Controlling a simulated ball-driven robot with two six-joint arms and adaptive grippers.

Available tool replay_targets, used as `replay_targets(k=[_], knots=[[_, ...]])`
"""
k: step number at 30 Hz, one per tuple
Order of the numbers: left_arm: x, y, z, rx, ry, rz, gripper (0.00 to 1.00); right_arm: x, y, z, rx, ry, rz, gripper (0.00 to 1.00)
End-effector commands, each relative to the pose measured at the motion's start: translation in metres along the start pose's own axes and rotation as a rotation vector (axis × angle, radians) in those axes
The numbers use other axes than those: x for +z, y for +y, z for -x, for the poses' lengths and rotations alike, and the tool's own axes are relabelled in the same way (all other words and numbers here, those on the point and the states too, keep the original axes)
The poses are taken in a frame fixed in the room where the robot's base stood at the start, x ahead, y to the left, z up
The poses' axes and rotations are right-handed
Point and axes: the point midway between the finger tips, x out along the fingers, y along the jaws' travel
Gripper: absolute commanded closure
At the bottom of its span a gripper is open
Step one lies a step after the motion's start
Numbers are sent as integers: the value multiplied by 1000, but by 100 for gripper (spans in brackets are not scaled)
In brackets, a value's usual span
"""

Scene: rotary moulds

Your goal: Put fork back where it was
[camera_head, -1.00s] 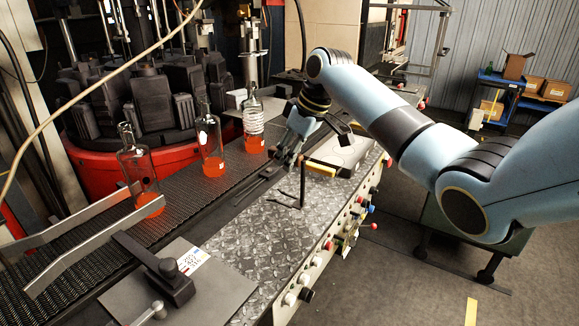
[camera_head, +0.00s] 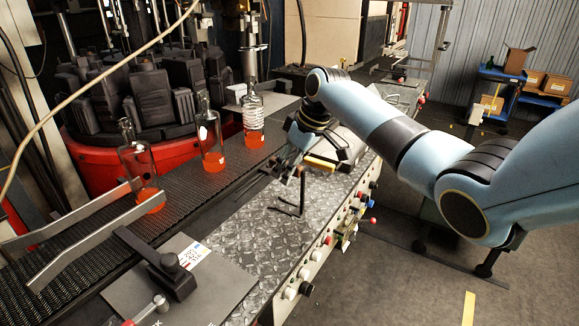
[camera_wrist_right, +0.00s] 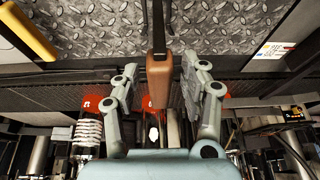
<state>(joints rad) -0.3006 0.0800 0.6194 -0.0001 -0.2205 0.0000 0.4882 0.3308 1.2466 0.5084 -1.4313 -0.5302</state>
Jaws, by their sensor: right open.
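The fork shows best in the right wrist view as a brown handle (camera_wrist_right: 158,68) with thin dark metal running up to the top edge of the picture. My right gripper (camera_wrist_right: 160,82) is open, with one finger on each side of the handle. Gaps show between the handle and both fingers. In the head view my right gripper (camera_head: 288,158) is low over the patterned metal plate, beside a dark upright stand (camera_head: 302,188). The fork's handle is hard to make out there behind the gripper. My left gripper is not in view.
A yellow handle (camera_head: 320,163) lies close to the gripper; it also shows in the wrist view (camera_wrist_right: 28,30). Three bottles with glowing red bottoms stand on the conveyor (camera_head: 182,185). Knobs line the plate's front edge. The metal plate (camera_head: 255,235) is clear nearer the camera.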

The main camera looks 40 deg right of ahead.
Motion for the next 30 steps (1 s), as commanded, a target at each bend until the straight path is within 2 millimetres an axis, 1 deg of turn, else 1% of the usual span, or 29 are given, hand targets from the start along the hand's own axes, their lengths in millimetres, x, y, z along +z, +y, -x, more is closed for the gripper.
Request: replay_targets(k=[4, 7, 11, 15, 18, 21, 25, 30], knots=[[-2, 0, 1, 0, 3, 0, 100, -1, 0, 4, 1, 1, 0, 56], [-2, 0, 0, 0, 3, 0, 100, -1, 2, 16, 3, 2, 1, 56], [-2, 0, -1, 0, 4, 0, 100, -1, 2, 44, 5, 3, 3, 56], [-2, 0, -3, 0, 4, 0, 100, -1, 2, 76, 5, 2, 2, 56], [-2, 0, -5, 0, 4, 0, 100, -1, 1, 96, 4, 1, 2, 56], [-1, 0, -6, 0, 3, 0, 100, -1, 1, 110, 2, 1, 0, 56], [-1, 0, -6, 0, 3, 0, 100, -1, 1, 120, 1, 1, 1, 56], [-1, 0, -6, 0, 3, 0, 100, -1, 0, 123, 0, 0, 0, 56]])
